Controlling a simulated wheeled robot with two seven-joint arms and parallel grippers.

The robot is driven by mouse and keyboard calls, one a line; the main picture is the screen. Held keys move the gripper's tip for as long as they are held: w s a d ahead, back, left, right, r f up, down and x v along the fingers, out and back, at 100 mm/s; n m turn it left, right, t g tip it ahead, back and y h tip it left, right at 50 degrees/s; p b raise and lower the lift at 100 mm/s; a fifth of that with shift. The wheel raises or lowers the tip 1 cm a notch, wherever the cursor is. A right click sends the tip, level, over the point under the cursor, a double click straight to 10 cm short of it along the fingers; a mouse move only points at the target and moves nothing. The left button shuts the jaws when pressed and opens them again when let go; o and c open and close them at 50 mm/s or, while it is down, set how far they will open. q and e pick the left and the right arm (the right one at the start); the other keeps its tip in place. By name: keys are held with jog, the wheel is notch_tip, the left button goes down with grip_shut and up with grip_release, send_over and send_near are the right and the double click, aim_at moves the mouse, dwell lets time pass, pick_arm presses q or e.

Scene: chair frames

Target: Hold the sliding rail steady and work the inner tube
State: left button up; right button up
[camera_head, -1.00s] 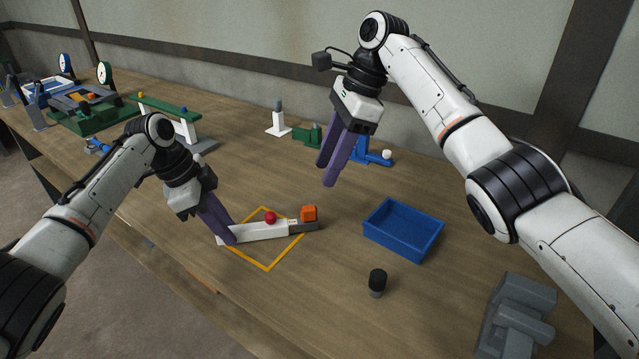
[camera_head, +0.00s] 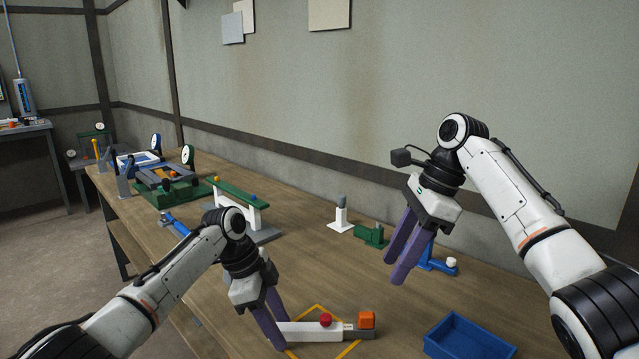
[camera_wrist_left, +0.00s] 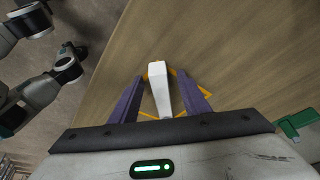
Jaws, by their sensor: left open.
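The white sliding rail (camera_head: 303,331) lies on the table with a red knob (camera_head: 326,319) on top. A grey piece (camera_head: 366,333), perhaps the inner tube, shows at its right end under an orange block (camera_head: 367,319). My left gripper (camera_head: 273,328) is at the rail's left end, open. In the left wrist view the white rail (camera_wrist_left: 160,88) shows between the two spread purple fingers (camera_wrist_left: 160,103), with gaps beside it. My right gripper (camera_head: 395,268) is open and empty, raised above the table to the rail's upper right.
A yellow outline (camera_head: 318,306) is marked around the rail. A blue tray (camera_head: 466,338) stands at the right. Along the back are a blue fixture (camera_head: 436,262), a green block (camera_head: 372,235) and a white stand (camera_head: 341,220). A green-topped bench model (camera_head: 238,197) stands behind the left arm.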

pick_arm(q)
jog(key=shift+r, duration=0.1)
jog(key=v, duration=1.2)
